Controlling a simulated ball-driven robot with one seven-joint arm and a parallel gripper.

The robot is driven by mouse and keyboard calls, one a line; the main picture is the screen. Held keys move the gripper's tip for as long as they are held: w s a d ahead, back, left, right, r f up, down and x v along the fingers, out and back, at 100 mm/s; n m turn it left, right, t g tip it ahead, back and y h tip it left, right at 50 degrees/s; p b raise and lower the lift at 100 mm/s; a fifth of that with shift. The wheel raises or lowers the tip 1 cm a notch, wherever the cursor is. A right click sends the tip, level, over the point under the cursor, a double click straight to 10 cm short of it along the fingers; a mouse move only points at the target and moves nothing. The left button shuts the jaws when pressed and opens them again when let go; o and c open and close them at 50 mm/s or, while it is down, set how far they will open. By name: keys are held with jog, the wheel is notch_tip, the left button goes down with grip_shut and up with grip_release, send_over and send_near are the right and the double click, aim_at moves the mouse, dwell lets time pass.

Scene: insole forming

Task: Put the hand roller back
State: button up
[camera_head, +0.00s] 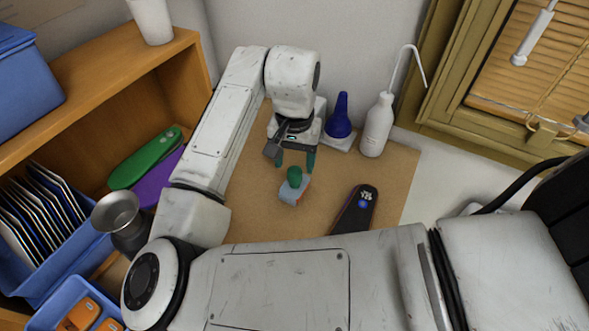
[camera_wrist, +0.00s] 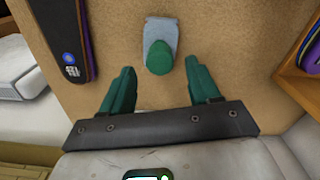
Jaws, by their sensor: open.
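A small tool with a green rounded handle and a pale blue-grey body, likely the hand roller (camera_head: 293,190), lies on the brown board (camera_head: 250,210). Its roller part cannot be made out clearly. My gripper (camera_head: 295,161) is open and empty, its two green fingers pointing down at the board just behind the tool. In the wrist view, the hand roller (camera_wrist: 160,27) lies ahead of my gripper (camera_wrist: 159,72), with the green handle nearest and roughly centred between the spread fingers. I see no contact.
A black insole-shaped piece (camera_head: 356,208) lies right of the tool. A blue cone (camera_head: 340,116) and a white spouted bottle (camera_head: 377,125) stand behind. A wooden shelf (camera_head: 175,55), green insole (camera_head: 145,158), metal cup (camera_head: 118,215) and blue bins (camera_head: 50,275) are left.

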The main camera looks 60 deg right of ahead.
notch_tip(320, 180, up, 9)
jog(key=shift+f, duration=0.2)
dwell(0.4)
